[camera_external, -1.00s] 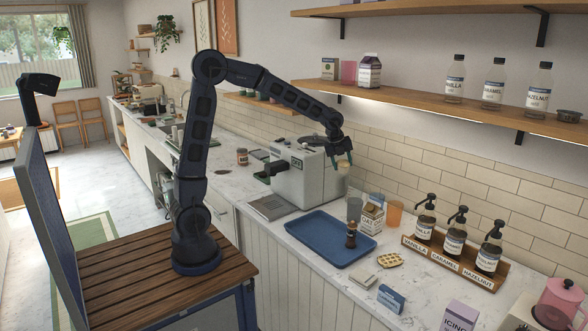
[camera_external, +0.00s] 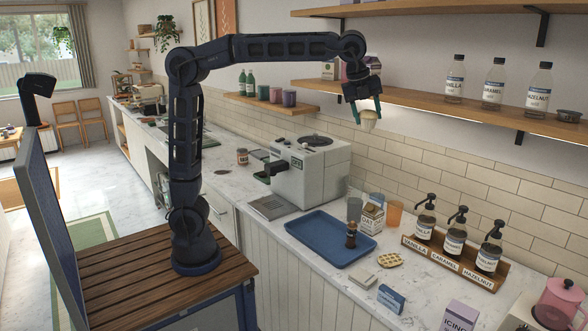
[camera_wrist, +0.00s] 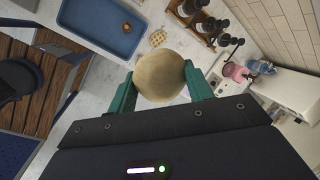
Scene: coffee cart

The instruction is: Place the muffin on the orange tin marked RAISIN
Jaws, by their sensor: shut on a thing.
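My gripper (camera_external: 368,108) is raised high over the counter, in front of the upper shelf, and shut on the muffin (camera_external: 369,120). The muffin is pale with a light cup and hangs between the fingertips, touching nothing else. In the wrist view, its round tan top (camera_wrist: 160,78) sits between the two green fingers of my gripper (camera_wrist: 158,84). I cannot make out an orange tin marked RAISIN in either view.
The loaded upper shelf (camera_external: 420,105) is close to my gripper.

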